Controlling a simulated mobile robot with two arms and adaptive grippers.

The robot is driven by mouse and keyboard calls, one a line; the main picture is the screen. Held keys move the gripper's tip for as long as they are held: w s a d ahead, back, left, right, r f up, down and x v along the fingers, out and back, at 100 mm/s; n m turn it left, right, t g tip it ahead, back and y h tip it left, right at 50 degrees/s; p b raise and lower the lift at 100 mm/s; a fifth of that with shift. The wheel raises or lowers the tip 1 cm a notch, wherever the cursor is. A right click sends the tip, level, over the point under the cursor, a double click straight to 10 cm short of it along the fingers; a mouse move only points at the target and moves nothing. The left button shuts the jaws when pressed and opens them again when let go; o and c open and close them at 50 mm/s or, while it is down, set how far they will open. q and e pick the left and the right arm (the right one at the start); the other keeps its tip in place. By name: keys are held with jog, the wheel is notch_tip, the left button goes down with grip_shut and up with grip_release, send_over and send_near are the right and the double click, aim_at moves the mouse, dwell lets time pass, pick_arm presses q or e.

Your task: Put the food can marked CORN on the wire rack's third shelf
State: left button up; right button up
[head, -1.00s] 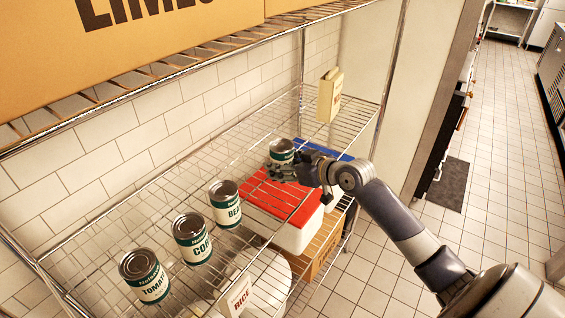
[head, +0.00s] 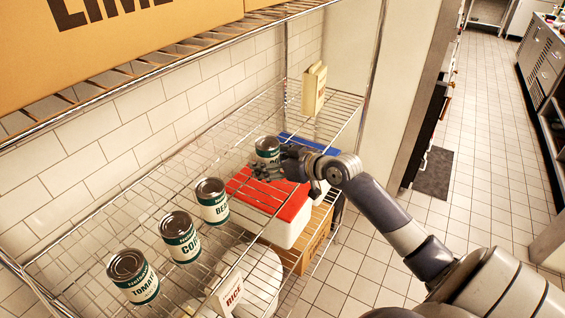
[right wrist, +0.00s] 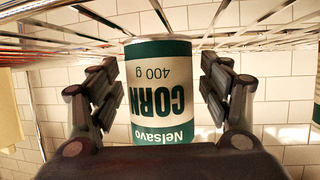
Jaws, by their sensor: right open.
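A can marked CORN (right wrist: 162,95), white and green, fills the middle of the right wrist view, where it appears upside down. It stands upright on a wire shelf, at the far end of the row of cans in the head view (head: 267,150). My right gripper (head: 274,168) is at this can. Its fingers are open on either side of the can, with gaps visible in the right wrist view (right wrist: 160,78). The wire rack's shelf (head: 180,205) lies below a higher shelf; its number cannot be told. My left gripper is not in view.
Cans marked TOMATO (head: 133,277), CO… (head: 180,238) and BE… (head: 212,202) stand nearer on the same shelf. A carton (head: 314,90) stands beyond. A LIMES box (head: 150,40) is above. A red-lidded bin (head: 285,225) is below. Bare wire separates the cans.

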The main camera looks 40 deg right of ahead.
jog(key=b+v, duration=0.2)
jog(key=v, duration=0.9)
jog(key=shift+s+r+b, duration=0.15)
jog(key=shift+s+b, duration=0.2)
jog(key=shift+b, duration=0.05)
